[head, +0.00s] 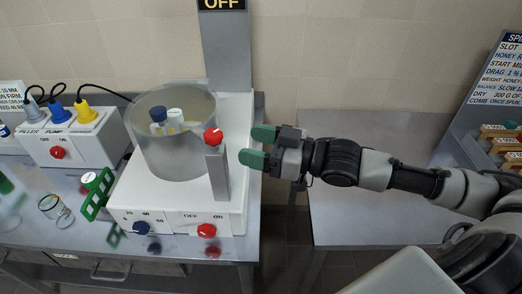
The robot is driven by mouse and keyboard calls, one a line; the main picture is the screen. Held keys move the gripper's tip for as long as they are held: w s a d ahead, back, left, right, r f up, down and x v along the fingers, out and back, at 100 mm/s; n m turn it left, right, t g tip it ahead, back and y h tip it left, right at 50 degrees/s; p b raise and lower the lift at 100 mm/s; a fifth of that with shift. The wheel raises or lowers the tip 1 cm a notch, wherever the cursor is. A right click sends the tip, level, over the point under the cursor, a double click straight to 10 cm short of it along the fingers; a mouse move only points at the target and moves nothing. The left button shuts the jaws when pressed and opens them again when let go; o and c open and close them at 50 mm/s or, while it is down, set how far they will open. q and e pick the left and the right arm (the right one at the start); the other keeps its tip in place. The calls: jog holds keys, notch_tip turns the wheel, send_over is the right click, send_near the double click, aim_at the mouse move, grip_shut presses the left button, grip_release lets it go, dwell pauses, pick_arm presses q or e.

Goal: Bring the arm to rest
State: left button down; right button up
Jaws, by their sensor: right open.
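My right arm reaches in from the right side of the head view. Its gripper (258,146) has green fingertips that stand apart with nothing visible between them. It is just right of a grey upright lever with a red knob (213,136) on a white machine (236,110). I cannot tell whether the fingertips touch the lever, but a small gap seems to show. My left gripper is not in view.
A grey tub (174,160) on the machine holds capped bottles. A white pump box (73,137) with coloured plugs stands left. A green rack (97,197) and a glass jar (55,209) are near it. The right-hand bench (355,220) has bare room below my arm.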

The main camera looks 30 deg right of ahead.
jog(key=shift+s+d, duration=0.3)
jog(key=shift+s, duration=0.1)
dwell(0.3)
